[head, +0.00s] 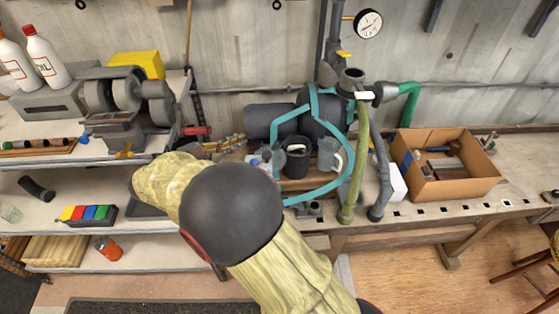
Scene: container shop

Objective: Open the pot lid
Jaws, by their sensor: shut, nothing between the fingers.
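A small dark round container (297,162), which may be the pot, stands on the workbench among blue hoses near the middle of the head view. Something pale shows at its top; I cannot make out a separate lid or tell whether it is open. My arm, yellowish with a large dark joint, crosses the lower middle in front of the bench. My gripper cannot be made out; it seems hidden behind the arm or out of frame.
A grey jug (329,155) stands right of the dark container. Blue hoses (342,180) loop around both. Upright green (357,165) and grey hoses stand further right, before an open cardboard box (405,178). A grinder-like machine (120,95) stands left.

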